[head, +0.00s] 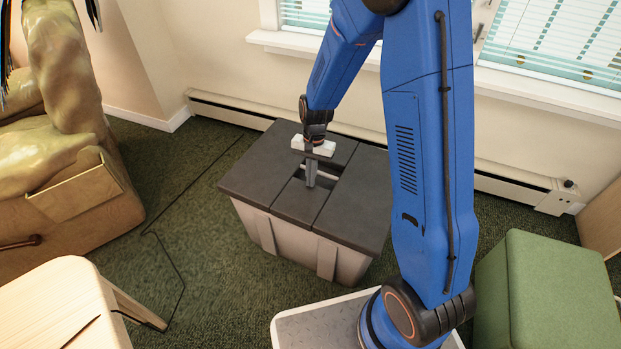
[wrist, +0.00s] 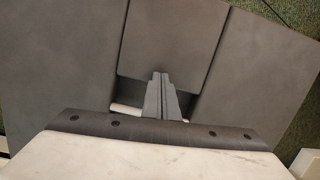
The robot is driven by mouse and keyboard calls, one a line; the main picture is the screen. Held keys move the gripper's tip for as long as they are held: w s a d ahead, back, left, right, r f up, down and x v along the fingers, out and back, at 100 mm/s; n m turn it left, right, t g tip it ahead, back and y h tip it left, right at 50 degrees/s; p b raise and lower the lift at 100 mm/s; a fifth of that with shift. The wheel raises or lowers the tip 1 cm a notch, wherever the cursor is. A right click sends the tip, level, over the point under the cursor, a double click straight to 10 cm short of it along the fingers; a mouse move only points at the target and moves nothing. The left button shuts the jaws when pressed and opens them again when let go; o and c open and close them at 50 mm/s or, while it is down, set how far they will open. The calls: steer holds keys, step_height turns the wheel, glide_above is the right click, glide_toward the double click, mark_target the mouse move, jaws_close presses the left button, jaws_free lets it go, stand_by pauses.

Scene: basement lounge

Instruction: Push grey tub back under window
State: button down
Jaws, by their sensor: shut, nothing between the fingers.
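The grey tub (head: 298,238) stands on the green carpet in front of the window wall. It has light grey sides and a dark grey lid in panels; the lid also fills much of the wrist view (wrist: 255,75). An opening shows in the middle of the lid. My gripper (head: 310,184) is shut and empty, pointing down at the middle of the lid. In the wrist view its closed fingers (wrist: 161,78) overlap the edge of the middle panel. I cannot tell whether they touch the tub. The window (head: 555,40) is at the upper right, partly hidden by my arm.
A baseboard heater (head: 230,110) runs along the wall behind the tub. A tan armchair (head: 75,205) stands left, with a dark cable (head: 165,250) on the carpet beside it. A wooden table (head: 50,300) is at lower left, a green ottoman (head: 555,290) at lower right.

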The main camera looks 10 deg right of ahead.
mark_target(333, 140)
steer(key=w+d, duration=0.4)
steer(key=w, duration=0.3)
steer(key=w+d, duration=0.5)
steer(key=w, duration=0.1)
steer(key=w+d, duration=0.5)
steer(key=w, duration=0.2)
steer(key=shift+w+d+f, duration=0.2)
steer(key=shift+w+f, duration=0.15)
steer(key=shift+f, duration=0.05)
steer(key=shift+r, duration=0.1)
